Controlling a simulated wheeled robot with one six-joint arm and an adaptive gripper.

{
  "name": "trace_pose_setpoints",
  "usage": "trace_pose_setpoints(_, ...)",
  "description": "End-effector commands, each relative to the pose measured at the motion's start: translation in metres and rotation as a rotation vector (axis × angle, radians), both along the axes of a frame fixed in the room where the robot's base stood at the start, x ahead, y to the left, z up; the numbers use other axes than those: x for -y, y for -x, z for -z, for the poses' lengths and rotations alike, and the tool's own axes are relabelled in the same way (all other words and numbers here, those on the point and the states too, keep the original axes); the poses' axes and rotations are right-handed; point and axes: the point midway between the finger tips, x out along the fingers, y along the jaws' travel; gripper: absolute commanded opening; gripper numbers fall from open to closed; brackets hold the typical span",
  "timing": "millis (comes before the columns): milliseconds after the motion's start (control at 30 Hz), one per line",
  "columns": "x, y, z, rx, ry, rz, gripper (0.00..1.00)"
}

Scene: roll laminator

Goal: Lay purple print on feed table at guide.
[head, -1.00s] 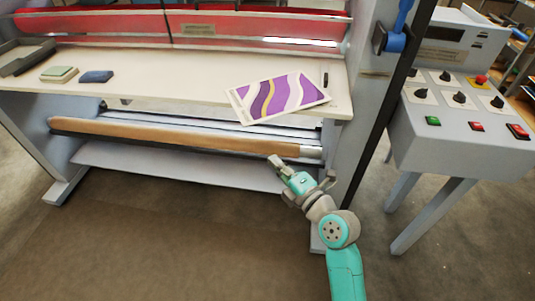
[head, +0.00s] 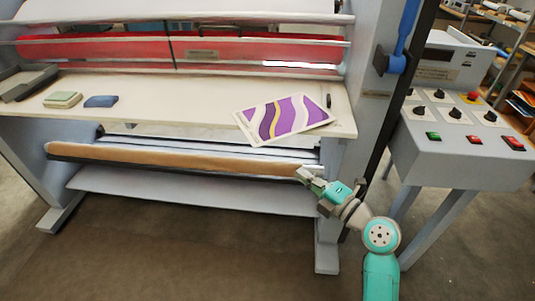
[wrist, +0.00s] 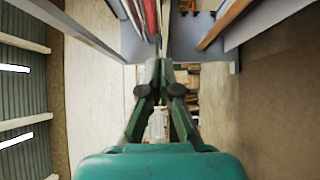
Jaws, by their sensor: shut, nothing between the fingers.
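The purple print (head: 284,119), a pale sheet with purple, white and yellow waves, lies at an angle on the feed table (head: 190,112), near its right end. Its lower edge reaches the table's front edge. A dark narrow piece (head: 328,101) stands just right of the print; I cannot tell if it is the guide. My gripper (head: 303,172) is shut and empty, below and in front of the table, near the brown roll. In the wrist view its fingers (wrist: 160,68) meet, with no print between them.
A green pad (head: 62,99) and a blue pad (head: 101,101) lie on the table's left part. Red rollers (head: 100,50) run behind it. A brown roll (head: 180,161) hangs below. A grey control console (head: 460,140) stands right. The table's middle is clear.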

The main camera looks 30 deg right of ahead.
Motion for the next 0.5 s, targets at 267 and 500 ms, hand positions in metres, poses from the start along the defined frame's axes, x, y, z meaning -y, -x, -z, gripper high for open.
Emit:
trace_pose_setpoints(267, -0.009, -0.034, -0.001, 0.001, 0.002, -0.004, 0.00)
trace_pose_setpoints(500, -0.021, -0.078, -0.001, 0.001, 0.001, -0.003, 0.00)
